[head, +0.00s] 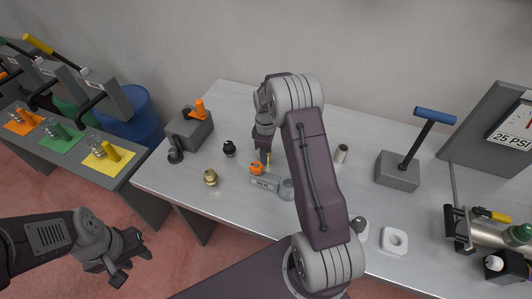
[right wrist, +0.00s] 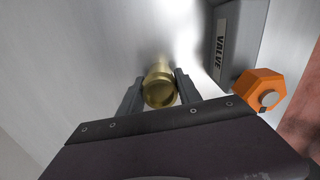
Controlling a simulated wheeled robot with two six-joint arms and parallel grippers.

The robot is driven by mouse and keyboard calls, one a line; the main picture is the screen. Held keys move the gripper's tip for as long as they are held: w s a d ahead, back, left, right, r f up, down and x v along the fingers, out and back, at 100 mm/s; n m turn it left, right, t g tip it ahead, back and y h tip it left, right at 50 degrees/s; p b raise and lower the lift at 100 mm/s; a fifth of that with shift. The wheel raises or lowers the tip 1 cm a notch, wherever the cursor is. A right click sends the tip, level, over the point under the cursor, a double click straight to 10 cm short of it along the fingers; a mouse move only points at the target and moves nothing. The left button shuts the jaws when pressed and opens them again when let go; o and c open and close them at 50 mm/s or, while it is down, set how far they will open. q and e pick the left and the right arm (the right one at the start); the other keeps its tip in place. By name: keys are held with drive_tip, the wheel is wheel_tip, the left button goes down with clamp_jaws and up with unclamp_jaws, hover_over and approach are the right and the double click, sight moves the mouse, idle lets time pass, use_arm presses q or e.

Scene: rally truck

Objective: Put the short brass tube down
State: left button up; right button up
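The short brass tube (right wrist: 160,86) sits between the two fingers of my right gripper (right wrist: 159,92) in the right wrist view. The fingers appear to press on its sides. In the head view the right gripper (head: 266,158) is low over the table, behind the grey labelled block, with a bit of the brass tube (head: 268,158) showing. I cannot tell whether the tube's far end touches the table. My left gripper (head: 132,267) is open and empty, off the table's front left.
A grey block marked VALVE (right wrist: 236,48) with an orange hex part (right wrist: 260,88) is close beside the right gripper. The table (head: 240,215) also holds a brass fitting (head: 211,177), a black knob (head: 229,148) and a pale cylinder (head: 341,153). A blue-handled lever (head: 411,150) stands right.

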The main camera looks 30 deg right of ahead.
drive_tip(key=shift+o, duration=1.2)
wheel_tip(320, 180, up, 12)
drive_tip(key=s+a+m, duration=0.1)
drive_tip(key=s+a, duration=0.1)
drive_tip(key=s+a+m, duration=0.2)
drive_tip(key=s, duration=0.1)
drive_tip(key=s+a+f+m, duration=0.1)
drive_tip(key=s+a, duration=0.1)
drive_tip(key=a, duration=0.1)
drive_tip(key=shift+s+f+m+t, duration=0.1)
drive_tip(key=shift+s+m+t, duration=0.2)
drive_tip(key=shift+s, duration=0.05)
drive_tip(key=s+a+f+m, duration=0.1)
drive_tip(key=s+a+m, duration=0.1)
drive_tip(key=s, duration=0.4)
drive_tip(key=s+a+f+m, duration=0.2)
drive_tip(key=s+m, duration=0.1)
drive_tip(key=s, duration=0.2)
drive_tip(key=shift+s+t, duration=0.3)
drive_tip(key=shift+s, duration=0.1)
drive_tip(key=shift+a, duration=0.1)
